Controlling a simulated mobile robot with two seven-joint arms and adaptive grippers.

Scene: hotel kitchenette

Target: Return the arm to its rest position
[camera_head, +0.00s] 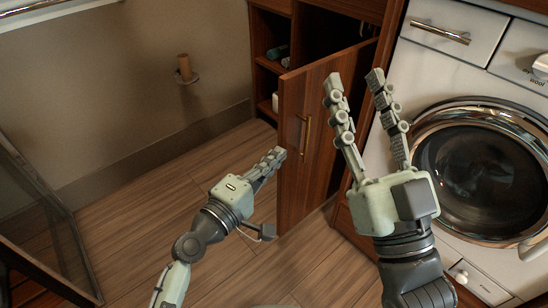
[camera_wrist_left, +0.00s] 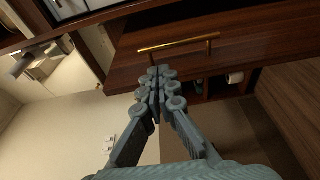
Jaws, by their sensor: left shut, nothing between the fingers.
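My left gripper (camera_head: 276,156) is shut and empty, its fingers together. It is beside the free edge of the open wooden cabinet door (camera_head: 292,195), close to the brass handle (camera_head: 305,133). In the left wrist view my left gripper's fingertips (camera_wrist_left: 158,72) show just below the left end of the brass handle (camera_wrist_left: 180,44). The fingers are not around the handle; I cannot tell whether they touch it. My right gripper (camera_head: 355,80) is open and empty, fingers spread upward in front of the door and the washing machine.
The washing machine (camera_head: 430,72) stands at the right. The open cabinet (camera_head: 268,72) holds small items on its shelves. A roll holder (camera_head: 184,68) is on the beige wall. A dark-framed panel (camera_head: 50,205) stands at the left. Wooden floor (camera_head: 130,215) lies clear left of my left arm.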

